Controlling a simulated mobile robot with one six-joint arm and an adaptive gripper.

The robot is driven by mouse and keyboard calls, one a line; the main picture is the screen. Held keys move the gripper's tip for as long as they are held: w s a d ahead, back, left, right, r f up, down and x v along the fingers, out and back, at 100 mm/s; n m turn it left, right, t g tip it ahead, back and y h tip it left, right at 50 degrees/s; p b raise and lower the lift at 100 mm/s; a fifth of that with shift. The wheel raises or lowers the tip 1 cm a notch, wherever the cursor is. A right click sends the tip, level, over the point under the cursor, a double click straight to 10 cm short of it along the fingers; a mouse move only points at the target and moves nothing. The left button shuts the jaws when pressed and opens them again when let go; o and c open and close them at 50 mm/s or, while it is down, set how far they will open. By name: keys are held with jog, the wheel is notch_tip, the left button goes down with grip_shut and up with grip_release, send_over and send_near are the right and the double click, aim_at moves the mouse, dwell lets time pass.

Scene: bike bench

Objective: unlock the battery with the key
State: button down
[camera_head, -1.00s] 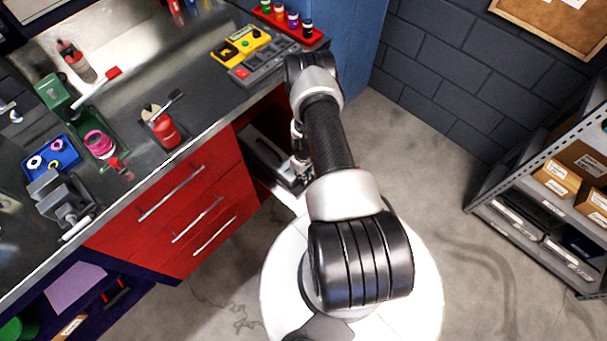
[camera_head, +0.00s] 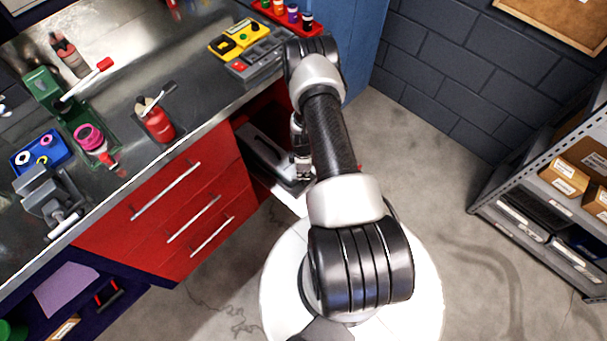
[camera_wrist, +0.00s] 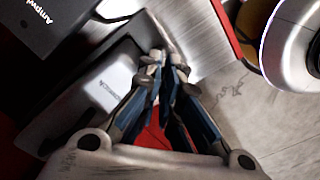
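My gripper (camera_wrist: 166,65) reaches down into the open bay right of the red drawers. In the head view its end (camera_head: 302,160) is small and partly covered by my arm. In the wrist view its two blue-padded fingers come close together at the tips. A small silvery bit shows at the tips; I cannot tell whether it is a key or part of the fingers. A black case with white lettering (camera_wrist: 45,25) lies at upper left of the wrist view. A white lettered block (camera_wrist: 102,88) sits left of the fingers in a dark housing. No key or lock is clearly recognisable.
The red drawer cabinet (camera_head: 165,225) and dark benchtop (camera_head: 190,90) stand left of my arm. The bench holds a yellow-and-grey organiser (camera_head: 240,40), a red bottle (camera_head: 158,125) and a vise (camera_head: 45,195). A metal shelf (camera_head: 540,215) stands at right. Floor between is clear.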

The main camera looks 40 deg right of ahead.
jog(key=n+b, duration=0.1)
jog(key=n, duration=0.3)
jog(key=shift+f+n+b, duration=0.1)
jog(key=shift+n+b, duration=0.9)
jog(key=shift+n, duration=1.8)
jog(key=c, duration=1.8)
grip_release()
jog(key=shift+r, duration=0.2)
notch_tip(320, 180, up, 12)
jog(key=shift+f, duration=0.1)
